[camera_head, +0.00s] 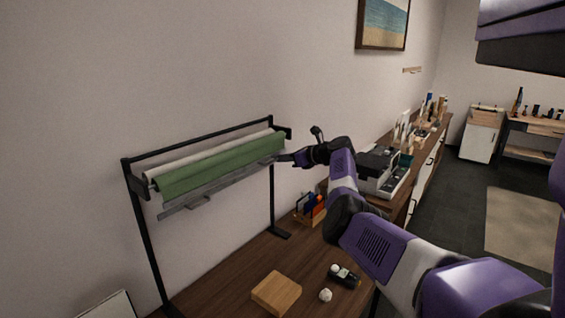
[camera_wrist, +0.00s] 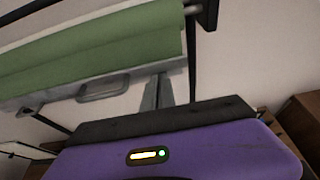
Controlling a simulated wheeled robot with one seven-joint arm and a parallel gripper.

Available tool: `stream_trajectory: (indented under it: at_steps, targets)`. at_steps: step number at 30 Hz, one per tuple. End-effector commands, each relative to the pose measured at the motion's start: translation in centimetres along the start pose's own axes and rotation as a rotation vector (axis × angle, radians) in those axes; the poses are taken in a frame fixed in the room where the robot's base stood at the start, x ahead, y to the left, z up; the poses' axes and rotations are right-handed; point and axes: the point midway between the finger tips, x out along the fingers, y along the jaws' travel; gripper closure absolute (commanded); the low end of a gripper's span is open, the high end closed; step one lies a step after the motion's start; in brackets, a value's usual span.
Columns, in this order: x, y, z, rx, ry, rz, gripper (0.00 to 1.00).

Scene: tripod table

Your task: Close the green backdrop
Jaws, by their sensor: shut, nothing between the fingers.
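The green backdrop (camera_head: 222,166) is rolled up high on a black frame, with only a short green strip showing below the roll. A grey bar with a small handle (camera_head: 198,203) runs along its lower edge. In the wrist view the green cloth (camera_wrist: 100,50) fills the upper left, and the handle (camera_wrist: 104,88) hangs from the grey bar. My gripper (camera_head: 283,158) is shut and empty at the right end of the backdrop, close to the bar. It also shows in the wrist view (camera_wrist: 157,80), right of the handle. I cannot tell whether it touches the bar.
The black frame (camera_head: 145,236) stands on a brown wooden table (camera_head: 235,272). A wooden block (camera_head: 276,292), a white ball (camera_head: 325,295) and a dark bottle-like item (camera_head: 345,276) lie on it. A printer-like machine (camera_head: 380,170) stands right of my forearm. The wall is close behind.

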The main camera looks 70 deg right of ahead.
Motion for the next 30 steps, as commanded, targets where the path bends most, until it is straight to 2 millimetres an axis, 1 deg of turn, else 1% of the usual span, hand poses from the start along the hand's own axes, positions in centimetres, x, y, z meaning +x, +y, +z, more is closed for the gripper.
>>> stream_trajectory:
  at_steps: [1, 10, 14, 17, 27, 30]
  targets:
    - [-0.2, -0.2, 1.0, -0.004, -0.015, -0.004, 1.00]
    - [-0.4, -0.3, 1.4, -0.006, -0.021, -0.006, 1.00]
    - [-0.8, -0.3, 1.4, -0.006, -0.022, -0.007, 1.00]
    - [-1.7, -0.3, 1.3, -0.006, -0.021, -0.008, 1.00]
    - [-5.9, -0.2, 0.3, -0.003, -0.008, -0.005, 1.00]
    - [-6.9, -0.1, 0.2, -0.001, -0.006, -0.003, 1.00]
